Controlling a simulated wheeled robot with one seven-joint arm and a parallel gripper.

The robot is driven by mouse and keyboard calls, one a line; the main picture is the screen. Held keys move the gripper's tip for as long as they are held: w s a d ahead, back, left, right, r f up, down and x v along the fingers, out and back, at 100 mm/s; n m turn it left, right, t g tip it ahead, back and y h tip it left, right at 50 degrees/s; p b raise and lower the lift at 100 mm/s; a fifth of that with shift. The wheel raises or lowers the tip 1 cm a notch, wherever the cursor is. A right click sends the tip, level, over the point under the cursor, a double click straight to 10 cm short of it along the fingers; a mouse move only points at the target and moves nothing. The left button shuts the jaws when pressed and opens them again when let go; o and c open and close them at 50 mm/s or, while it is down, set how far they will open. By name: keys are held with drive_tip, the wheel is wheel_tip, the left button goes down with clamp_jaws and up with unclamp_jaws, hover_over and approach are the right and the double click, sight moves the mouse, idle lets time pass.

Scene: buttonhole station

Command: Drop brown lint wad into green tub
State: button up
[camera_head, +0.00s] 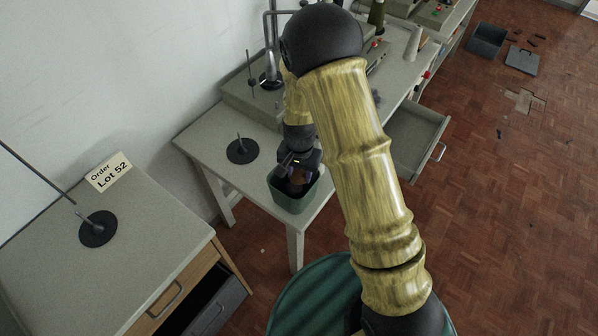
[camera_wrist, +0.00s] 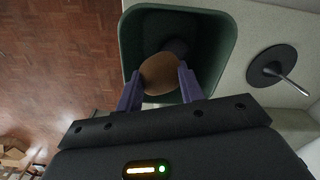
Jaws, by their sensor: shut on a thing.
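The green tub (camera_head: 292,203) stands near the front corner of the sewing table. In the wrist view its open mouth and rim (camera_wrist: 230,42) fill the upper middle. My gripper (camera_head: 299,180) is at the mouth of the tub. In the wrist view my gripper (camera_wrist: 161,80) has its two purple fingers shut on the brown lint wad (camera_wrist: 159,72). The wad is round and sits over the tub's opening, within its outline. In the head view the wad shows only as a small brownish patch between the fingers. A dark shape (camera_wrist: 176,47) lies beyond the wad inside the tub.
A black disc with a pin (camera_head: 242,151) stands left of the tub, and also shows in the wrist view (camera_wrist: 272,66). An open drawer (camera_head: 416,140) juts out at the right.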

drive_tip(key=o, duration=1)
